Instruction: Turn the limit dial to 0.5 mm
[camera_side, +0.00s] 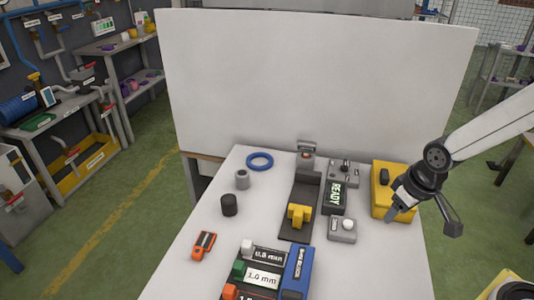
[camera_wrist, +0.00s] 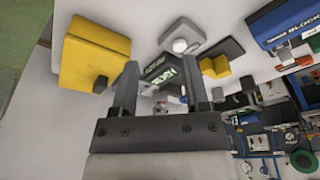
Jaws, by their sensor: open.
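A grey box (camera_side: 343,173) with small dark controls on top stands behind the black READY display (camera_side: 337,197). It may carry the limit dial, but no scale or setting is readable. A yellow box (camera_side: 381,205) with a black knob (camera_side: 384,176) stands to its right. My gripper (camera_side: 422,222) is open and empty, at the right side of the yellow box and tilted. In the wrist view the open fingers (camera_wrist: 162,88) stand before the READY display (camera_wrist: 163,68), with the yellow box (camera_wrist: 94,50) at upper left. I cannot tell whether a finger touches the yellow box.
A grey box with a white button (camera_side: 348,224) and a dark rail with a yellow slider (camera_side: 299,214) stand mid-table. A blue ring (camera_side: 260,161), two cylinders and an orange tool (camera_side: 203,245) lie left.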

